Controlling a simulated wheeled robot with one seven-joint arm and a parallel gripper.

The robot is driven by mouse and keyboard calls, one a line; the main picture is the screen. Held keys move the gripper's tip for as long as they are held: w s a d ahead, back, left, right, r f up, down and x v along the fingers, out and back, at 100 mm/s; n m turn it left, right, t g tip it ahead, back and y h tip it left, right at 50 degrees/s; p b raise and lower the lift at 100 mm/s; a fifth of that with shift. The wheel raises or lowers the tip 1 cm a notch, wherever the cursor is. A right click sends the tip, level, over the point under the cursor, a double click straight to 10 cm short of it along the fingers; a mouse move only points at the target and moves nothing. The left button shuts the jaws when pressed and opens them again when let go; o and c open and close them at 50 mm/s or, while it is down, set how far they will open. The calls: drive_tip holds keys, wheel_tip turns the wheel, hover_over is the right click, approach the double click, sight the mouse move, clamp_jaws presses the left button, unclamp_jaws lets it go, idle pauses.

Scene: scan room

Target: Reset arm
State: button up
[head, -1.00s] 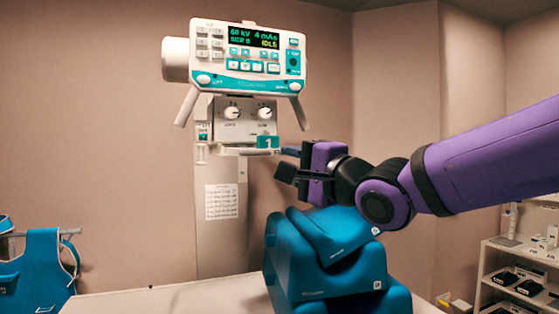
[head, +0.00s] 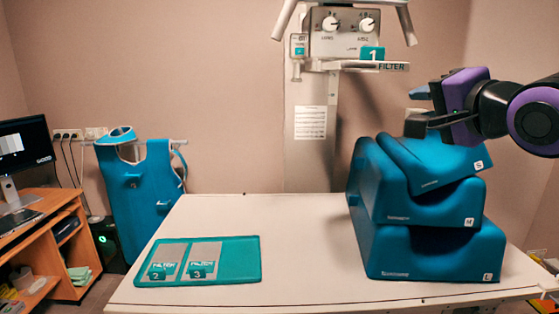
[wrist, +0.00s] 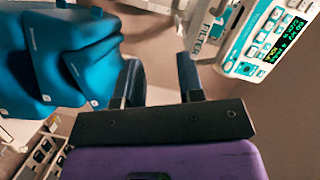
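My gripper (head: 418,108) is at the right in the head view, above the stack of blue foam blocks and in front of the wall. In the wrist view its two fingers (wrist: 160,80) are apart with nothing between them. A teal label numbered 1 (head: 372,54) sits at the filter slot (head: 360,67) under the X-ray unit (head: 345,35), up and left of my gripper in the head view. The slot's FILTER lettering (wrist: 210,32) also shows in the wrist view, beyond the fingers.
Blue foam blocks (head: 435,250) are stacked at the table's right. A teal mat (head: 225,262) holds filter plates 2 (head: 160,270) and 3 (head: 200,268). The white table (head: 290,225) is clear in the middle. A desk (head: 45,245) and hanging blue apron (head: 140,200) stand at left.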

drive_tip(key=s+d+f+n+g+h, duration=0.2)
drive_tip(key=s+f+n+g, duration=0.3)
drive_tip(key=s+f, duration=0.1)
drive_tip(key=s+d+f+n+g+h, duration=0.1)
drive_tip(key=s+d+f+n+g, duration=0.2)
drive_tip(key=s, duration=0.6)
wheel_tip(320, 180, down, 4)
drive_tip(key=n+g, duration=0.2)
drive_tip(key=g, duration=0.1)
drive_tip(key=shift+d+n+h, duration=0.35)
drive_tip(key=shift+n+h, duration=0.05)
